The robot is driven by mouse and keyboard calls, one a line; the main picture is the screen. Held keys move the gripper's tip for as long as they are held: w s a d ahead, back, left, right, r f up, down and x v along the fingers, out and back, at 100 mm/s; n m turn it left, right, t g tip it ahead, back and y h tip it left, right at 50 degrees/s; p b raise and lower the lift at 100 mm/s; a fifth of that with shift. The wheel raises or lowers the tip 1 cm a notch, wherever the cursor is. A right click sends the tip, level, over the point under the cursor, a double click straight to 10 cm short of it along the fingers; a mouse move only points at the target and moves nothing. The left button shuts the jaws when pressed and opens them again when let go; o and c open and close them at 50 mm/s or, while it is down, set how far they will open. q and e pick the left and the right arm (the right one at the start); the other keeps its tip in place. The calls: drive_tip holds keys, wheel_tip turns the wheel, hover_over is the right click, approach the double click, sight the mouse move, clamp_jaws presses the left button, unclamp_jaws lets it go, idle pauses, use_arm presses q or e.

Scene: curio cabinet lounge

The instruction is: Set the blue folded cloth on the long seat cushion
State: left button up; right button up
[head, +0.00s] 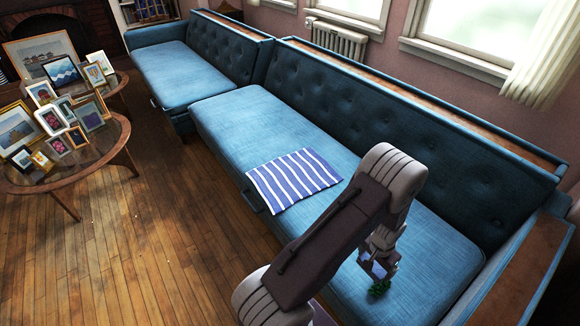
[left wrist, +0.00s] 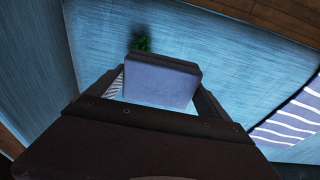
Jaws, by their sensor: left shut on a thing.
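My left gripper (head: 379,262) hangs over the near right part of the long blue seat cushion (head: 425,268). It is shut on the blue folded cloth, a flat blue-grey slab that shows between the fingers in the left wrist view (left wrist: 162,84). Whether the cloth touches the cushion I cannot tell. My right gripper is not in view.
A blue-and-white striped cloth (head: 293,178) lies farther left on the cushion. The tufted backrest (head: 400,140) rises behind. Picture frames crowd a round table (head: 115,150) at left.

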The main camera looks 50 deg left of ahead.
use_arm(q)
drive_tip(key=w+a+f+b, duration=0.1)
drive_tip(key=a+f, duration=0.1)
drive_tip(key=a, duration=0.1)
drive_tip(key=w+a+f+b, duration=0.1)
drive_tip(key=a+f+b, duration=0.1)
drive_tip(key=a, duration=0.2)
drive_tip(key=w+a+f+b, duration=0.1)
drive_tip(key=a+f+b, duration=0.1)
drive_tip(key=a+f, duration=0.1)
drive_tip(key=shift+a, duration=0.35)
drive_tip(key=shift+w+a, duration=0.1)
drive_tip(key=shift+a, duration=0.2)
wheel_tip(320, 180, down, 4)
drive_tip(key=shift+f+b, duration=0.15)
drive_tip(key=shift+b, duration=0.85)
drive_tip(key=shift+r, duration=0.2)
drive_tip(key=shift+f, duration=0.15)
drive_tip(key=o, duration=1.7)
drive_tip(key=shift+c, duration=0.2)
drive_tip(key=shift+o, duration=0.4)
